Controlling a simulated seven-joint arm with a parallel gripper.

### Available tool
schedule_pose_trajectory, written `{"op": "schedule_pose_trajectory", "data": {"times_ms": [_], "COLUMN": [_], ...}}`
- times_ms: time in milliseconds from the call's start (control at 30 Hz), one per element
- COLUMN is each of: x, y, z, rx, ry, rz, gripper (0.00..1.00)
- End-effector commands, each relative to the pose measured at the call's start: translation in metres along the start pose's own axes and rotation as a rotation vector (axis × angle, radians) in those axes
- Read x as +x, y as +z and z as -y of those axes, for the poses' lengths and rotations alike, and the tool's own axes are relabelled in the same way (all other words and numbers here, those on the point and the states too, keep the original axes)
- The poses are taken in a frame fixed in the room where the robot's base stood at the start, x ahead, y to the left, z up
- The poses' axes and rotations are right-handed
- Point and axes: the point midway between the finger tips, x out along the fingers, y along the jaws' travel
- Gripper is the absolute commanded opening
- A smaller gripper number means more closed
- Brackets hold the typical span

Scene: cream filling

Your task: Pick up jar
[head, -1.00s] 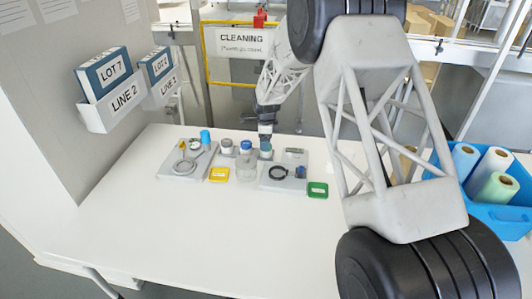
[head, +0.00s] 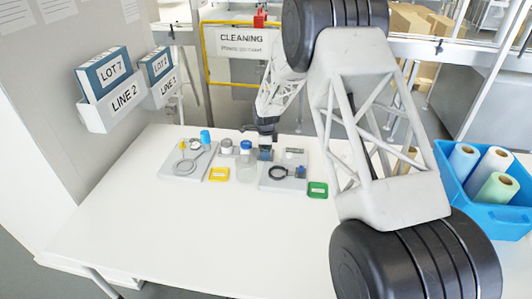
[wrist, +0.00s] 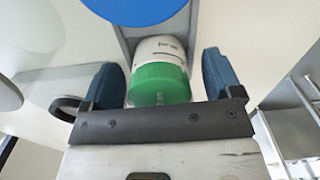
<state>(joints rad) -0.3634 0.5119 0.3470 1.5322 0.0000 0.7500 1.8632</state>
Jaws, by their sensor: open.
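A white jar with a green lid (wrist: 160,85) lies between the two fingers of my gripper (wrist: 163,77) in the wrist view. The gripper is open, with a gap showing between the jar and the right finger. In the head view my gripper (head: 265,152) is low at the back of the table and hides the green-lidded jar. A jar with a blue lid (head: 246,147) stands just left of it; its blue lid (wrist: 135,8) shows large in the wrist view. A jar with a grey lid (head: 226,146) stands further left.
A grey tray with a ring clamp (head: 284,186) and a green card (head: 317,190) lie close in front of the gripper. A second tray (head: 172,173), a yellow card (head: 219,174) and a clear jar (head: 246,173) are left. A blue bin (head: 500,215) stands right. The front table is clear.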

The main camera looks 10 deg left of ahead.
Motion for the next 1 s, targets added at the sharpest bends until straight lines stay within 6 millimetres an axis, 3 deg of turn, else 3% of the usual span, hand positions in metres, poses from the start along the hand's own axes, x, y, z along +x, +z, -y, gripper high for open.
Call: {"op": "schedule_pose_trajectory", "data": {"times_ms": [567, 900, 1000], "x": [0.0013, 0.0013, 0.0011], "y": [0.0, 0.0, 0.0], "z": [-0.0001, -0.0001, 0.0], "rx": [0.0, 0.0, 0.0], "ry": [0.0, 0.0, 0.0], "rz": [0.0, 0.0, 0.0], "gripper": [0.85, 0.33, 0.3]}}
